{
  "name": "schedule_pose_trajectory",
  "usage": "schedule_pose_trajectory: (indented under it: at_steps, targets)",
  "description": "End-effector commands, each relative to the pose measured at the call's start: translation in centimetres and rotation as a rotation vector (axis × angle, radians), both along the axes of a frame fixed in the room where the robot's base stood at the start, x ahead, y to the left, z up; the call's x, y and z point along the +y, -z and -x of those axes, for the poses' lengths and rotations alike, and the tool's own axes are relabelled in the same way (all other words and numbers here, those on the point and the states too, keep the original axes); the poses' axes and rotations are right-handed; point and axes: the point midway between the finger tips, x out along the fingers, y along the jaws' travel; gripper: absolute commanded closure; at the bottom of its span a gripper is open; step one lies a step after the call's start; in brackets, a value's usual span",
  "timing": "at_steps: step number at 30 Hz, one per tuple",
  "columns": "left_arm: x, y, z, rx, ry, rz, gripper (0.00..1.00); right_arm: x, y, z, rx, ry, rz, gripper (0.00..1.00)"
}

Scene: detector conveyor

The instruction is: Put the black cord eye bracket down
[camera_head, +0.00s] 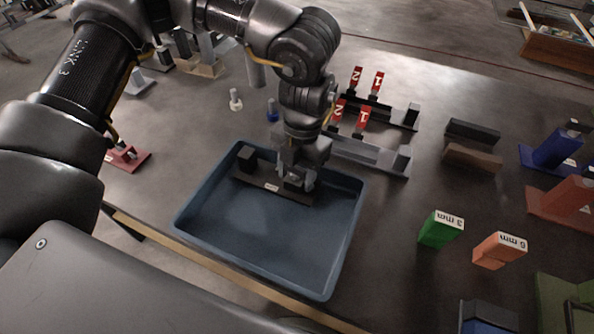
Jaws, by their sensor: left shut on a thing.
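The black cord eye bracket (257,184) is a long dark plate with an upright block at its left end and a small white label. It lies at or just above the floor of the blue tray (184,222), along the tray's back part; I cannot tell whether it touches the floor. My left gripper (295,181) points down over the bracket's right end and is shut on it. The gripper hides that end. My right gripper is not in view.
Behind the tray stand a grey bracket (372,157) and a black bracket (402,116) with red numbered tags. A green block (440,231) and an orange block (498,250) stand to the right. The tray's front part is empty.

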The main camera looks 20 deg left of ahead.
Motion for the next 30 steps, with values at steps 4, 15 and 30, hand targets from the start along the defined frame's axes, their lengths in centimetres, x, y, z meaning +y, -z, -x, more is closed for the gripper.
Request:
schedule_pose_trajectory:
  at_steps: [4,15,30]
  targets:
    - [0.01,0.45,-0.02,-0.001,-0.001,0.000,1.00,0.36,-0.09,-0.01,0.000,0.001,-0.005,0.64]
    - [-0.01,0.77,0.00,-0.001,0.000,0.001,0.45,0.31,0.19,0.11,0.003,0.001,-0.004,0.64]
    - [-0.02,0.08,-0.10,-0.003,-0.001,0.001,0.30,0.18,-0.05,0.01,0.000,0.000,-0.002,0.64]
